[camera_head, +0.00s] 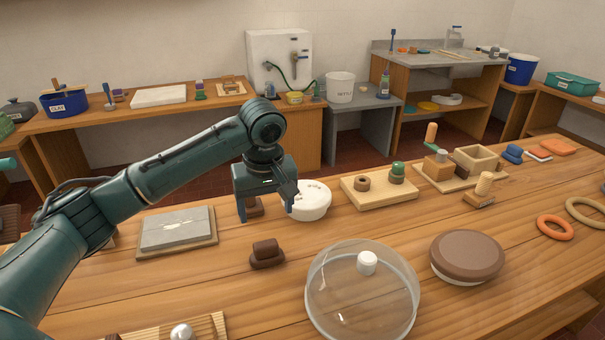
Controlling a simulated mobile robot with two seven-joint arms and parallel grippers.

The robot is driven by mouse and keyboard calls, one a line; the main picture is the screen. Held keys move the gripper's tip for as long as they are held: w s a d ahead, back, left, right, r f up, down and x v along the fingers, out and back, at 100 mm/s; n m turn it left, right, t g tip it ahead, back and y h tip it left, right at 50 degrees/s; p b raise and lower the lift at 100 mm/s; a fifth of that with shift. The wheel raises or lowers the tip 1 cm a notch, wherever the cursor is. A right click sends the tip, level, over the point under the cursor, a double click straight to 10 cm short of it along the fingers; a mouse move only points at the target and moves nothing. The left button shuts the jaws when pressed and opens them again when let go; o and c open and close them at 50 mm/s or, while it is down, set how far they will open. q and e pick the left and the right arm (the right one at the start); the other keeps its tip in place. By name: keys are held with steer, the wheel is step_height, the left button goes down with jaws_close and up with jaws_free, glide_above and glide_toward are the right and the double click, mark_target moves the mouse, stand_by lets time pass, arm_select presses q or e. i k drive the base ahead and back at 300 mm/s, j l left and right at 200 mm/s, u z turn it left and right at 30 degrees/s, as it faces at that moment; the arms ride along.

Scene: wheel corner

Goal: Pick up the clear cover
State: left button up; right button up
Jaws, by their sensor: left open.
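The clear cover (338,298) is a round, see-through disc-like lid with a white knob (367,263). It rests on the wooden table at the front middle. My left gripper (268,214) points down behind and to the left of the cover, apart from it. Its two fingers are spread. A small dark brown block shows between them, but I cannot tell whether they touch it. My right gripper does not show.
A white round lidded pot (313,203) stands close beside my left gripper. A brown-topped round pot (467,257) stands right of the cover. A dark brown stamp-like block (266,255) lies left of it. A grey slab (176,230) and a wooden board (378,194) lie farther back.

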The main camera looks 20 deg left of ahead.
mark_target(357, 289)
steer(key=k+l, duration=0.3)
steer(key=k, duration=0.15)
steer(key=k+l, duration=0.35)
steer(key=k, duration=0.1)
